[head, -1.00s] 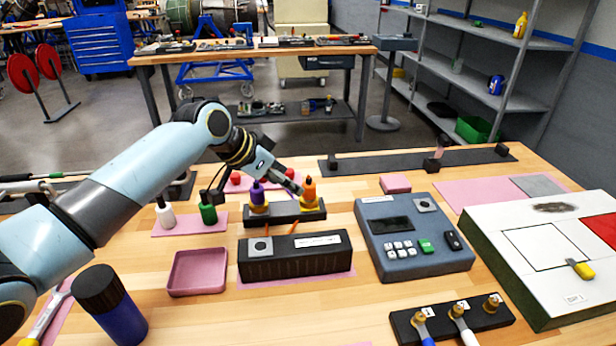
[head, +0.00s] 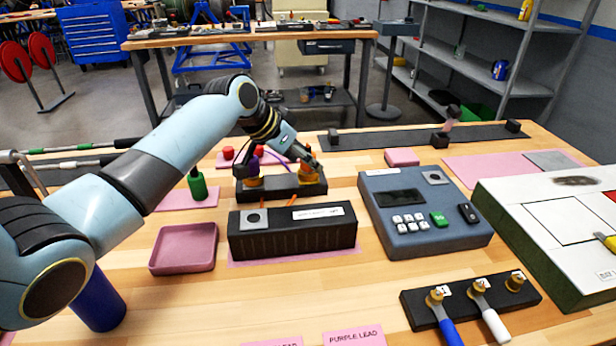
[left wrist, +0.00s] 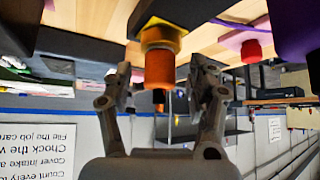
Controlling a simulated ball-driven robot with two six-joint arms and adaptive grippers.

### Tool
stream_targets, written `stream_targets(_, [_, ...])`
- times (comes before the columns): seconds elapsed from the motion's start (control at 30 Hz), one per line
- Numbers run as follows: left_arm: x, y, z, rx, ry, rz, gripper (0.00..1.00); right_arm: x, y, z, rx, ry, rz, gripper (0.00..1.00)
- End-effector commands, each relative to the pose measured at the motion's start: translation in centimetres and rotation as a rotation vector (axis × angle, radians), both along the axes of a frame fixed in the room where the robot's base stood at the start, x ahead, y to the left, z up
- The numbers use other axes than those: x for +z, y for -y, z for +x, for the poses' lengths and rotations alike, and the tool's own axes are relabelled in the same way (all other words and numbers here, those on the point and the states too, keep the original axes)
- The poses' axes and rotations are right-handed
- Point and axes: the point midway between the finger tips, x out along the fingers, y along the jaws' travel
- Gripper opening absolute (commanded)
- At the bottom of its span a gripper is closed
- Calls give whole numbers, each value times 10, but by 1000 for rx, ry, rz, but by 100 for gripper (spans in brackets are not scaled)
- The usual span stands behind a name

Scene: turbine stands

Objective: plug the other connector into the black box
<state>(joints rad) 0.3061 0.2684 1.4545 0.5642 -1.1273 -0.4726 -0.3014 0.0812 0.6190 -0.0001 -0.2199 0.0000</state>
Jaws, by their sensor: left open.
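The orange connector (head: 307,176) stands in a brass-coloured socket on the low black stand (head: 283,189). The purple connector (head: 250,166) stands in the same stand to its left. My left gripper (head: 312,163) is at the orange connector and partly covers it. In the left wrist view, the orange connector (left wrist: 160,69) shows between the spread fingers of my left gripper (left wrist: 163,80), with gaps on both sides. The long black box (head: 292,238), with a white label, sits in front of the stand. My right gripper is not in view.
A pink tray (head: 184,249) lies left of the black box. A grey-blue keypad unit (head: 422,220) stands to its right. A green bottle-shaped piece (head: 197,184) stands at left. A black strip (head: 470,308) with several leads lies at front right. Bare wood separates these.

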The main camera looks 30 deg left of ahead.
Motion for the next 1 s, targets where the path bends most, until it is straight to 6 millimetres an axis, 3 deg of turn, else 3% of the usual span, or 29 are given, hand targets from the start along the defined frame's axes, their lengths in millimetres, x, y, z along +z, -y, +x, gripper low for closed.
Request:
stream_targets(0.2, [-7,2,6,0,1,0,58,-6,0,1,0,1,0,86])
stream_targets(1.0, [-7,3,5,0,0,0,58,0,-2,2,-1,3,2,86])
